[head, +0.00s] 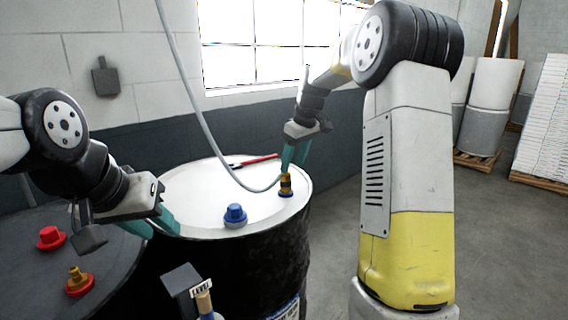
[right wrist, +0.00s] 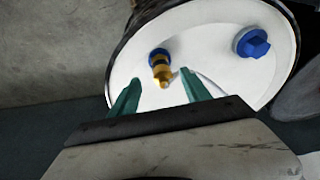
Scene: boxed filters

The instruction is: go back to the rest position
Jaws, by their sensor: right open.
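My right gripper (head: 296,156) is over the far right part of the white-topped drum (head: 190,190), just above a brass fitting (head: 286,184) with a blue base. In the right wrist view its teal fingers (right wrist: 157,97) are apart, with the brass fitting (right wrist: 160,68) beyond them and nothing between them. My left gripper (head: 152,222) is at the left, by the near left rim of the white-topped drum. Its teal fingers show partly, and their gap is hard to judge.
A blue cap (head: 235,215) sits on the white drum top, and a red bar (head: 255,161) lies near its back. A grey hose (head: 195,95) hangs down to the brass fitting. A dark drum (head: 40,270) with a red cap (head: 50,238) stands at left.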

